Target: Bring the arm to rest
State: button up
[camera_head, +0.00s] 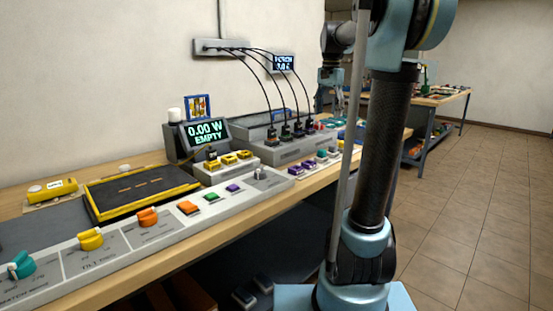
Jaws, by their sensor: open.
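My arm rises in the right half of the head view, with its dark tube and light blue joints in front of the bench (185,243). It bends at the top and reaches back to the left.
A control panel with coloured knobs runs along the bench front. A yellow-edged black tray (140,188), a display reading "0.00 W EMPTY" (206,132) and a grey charger box with cables (290,150) stand behind it. A second table (440,98) stands far right. The tiled floor (460,220) is clear.

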jog(key=s+f+n+t, duration=0.2)
jog(key=s+f+n, duration=0.6)
jog(key=s+f, duration=2.2)
jog(key=shift+s+a, duration=0.2)
jog(key=shift+s, duration=0.85)
